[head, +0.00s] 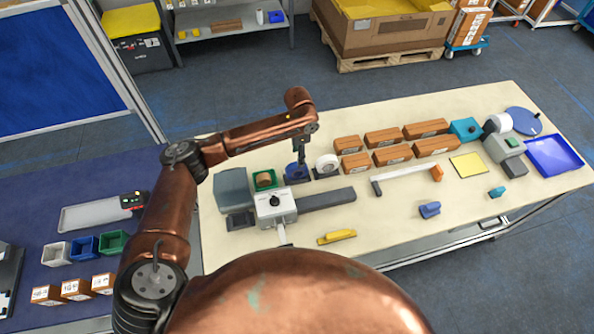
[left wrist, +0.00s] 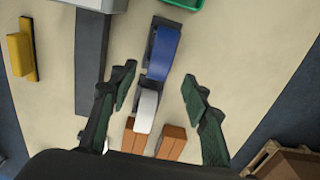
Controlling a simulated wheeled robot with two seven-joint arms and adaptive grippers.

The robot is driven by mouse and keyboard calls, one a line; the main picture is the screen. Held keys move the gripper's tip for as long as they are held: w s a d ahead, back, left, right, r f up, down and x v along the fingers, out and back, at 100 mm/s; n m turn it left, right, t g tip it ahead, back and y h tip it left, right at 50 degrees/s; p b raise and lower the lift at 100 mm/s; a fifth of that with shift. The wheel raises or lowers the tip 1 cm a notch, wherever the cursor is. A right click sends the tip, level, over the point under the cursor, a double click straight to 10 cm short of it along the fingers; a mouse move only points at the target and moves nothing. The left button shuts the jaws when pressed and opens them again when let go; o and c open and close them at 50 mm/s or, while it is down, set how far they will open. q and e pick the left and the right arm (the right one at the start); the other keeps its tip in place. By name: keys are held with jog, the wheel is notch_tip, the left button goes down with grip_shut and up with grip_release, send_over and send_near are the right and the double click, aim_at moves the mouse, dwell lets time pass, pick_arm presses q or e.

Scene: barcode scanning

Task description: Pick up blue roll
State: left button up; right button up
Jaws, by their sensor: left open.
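The blue roll (head: 293,171) sits in a dark grey holder on the cream table in the head view. It also shows in the left wrist view (left wrist: 163,52), above the picture's middle. My left gripper (head: 301,157) is above the table, close to the blue roll. In the left wrist view my left gripper (left wrist: 160,90) has its two green fingers spread apart, with nothing held between them. The blue roll appears ahead of the fingertips, and the white roll (left wrist: 147,108) appears between the fingers. My right gripper is not in view.
The white roll (head: 327,163) in its holder stands just right of the blue roll. A green bin (head: 265,179) is at its left. Several brown boxes (head: 383,137) stand further right. A grey machine (head: 275,207) stands in front.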

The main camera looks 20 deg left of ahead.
aim_at(297, 171)
pick_arm(q)
jog(key=f, duration=0.2)
jog(key=f+p, duration=0.1)
jog(key=f, duration=0.4)
jog(key=shift+s+a+f, duration=0.15)
jog(key=shift+a+f, duration=0.1)
jog(key=shift+f, duration=0.05)
jog(key=shift+c, duration=0.2)
grip_shut()
